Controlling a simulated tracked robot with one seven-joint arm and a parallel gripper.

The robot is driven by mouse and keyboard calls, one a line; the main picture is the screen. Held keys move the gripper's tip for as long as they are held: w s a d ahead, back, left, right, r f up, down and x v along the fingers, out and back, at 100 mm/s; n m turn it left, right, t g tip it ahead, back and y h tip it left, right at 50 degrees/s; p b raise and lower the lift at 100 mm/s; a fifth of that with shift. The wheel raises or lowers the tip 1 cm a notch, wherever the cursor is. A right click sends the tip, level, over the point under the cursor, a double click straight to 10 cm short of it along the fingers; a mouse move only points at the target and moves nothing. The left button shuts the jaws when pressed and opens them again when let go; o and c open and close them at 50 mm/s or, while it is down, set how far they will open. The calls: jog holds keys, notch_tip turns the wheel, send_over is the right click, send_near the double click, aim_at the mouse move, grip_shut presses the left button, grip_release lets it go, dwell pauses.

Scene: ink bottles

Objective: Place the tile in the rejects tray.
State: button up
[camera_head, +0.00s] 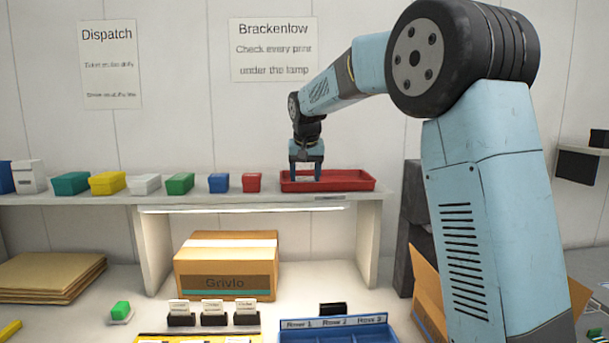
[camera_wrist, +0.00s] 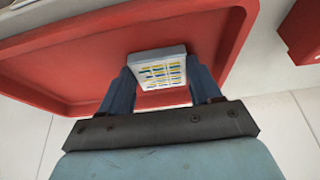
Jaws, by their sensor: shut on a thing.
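My gripper (camera_head: 305,173) is at the left part of the red tray (camera_head: 345,181) on the shelf, with its fingers pointing down. In the wrist view my gripper (camera_wrist: 160,85) is shut on a white tile (camera_wrist: 158,54) with yellow and blue marks on its face. The tile sits between the two fingers, over the red tray floor (camera_wrist: 90,62). I cannot tell whether the tile touches the floor of the tray. In the head view the tile is hard to make out between the fingers. No label reading "rejects" is legible on the tray.
A red box (camera_head: 251,182) and a blue box (camera_head: 218,182) stand left of the tray on the shelf (camera_head: 230,199), in a row with several coloured boxes. Below are a Grivlo carton (camera_head: 226,282) and a blue rack (camera_head: 335,323). Most of the tray looks clear.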

jog(key=o, duration=1.1)
jog(key=shift+r, duration=0.1)
jog(key=v, duration=1.2)
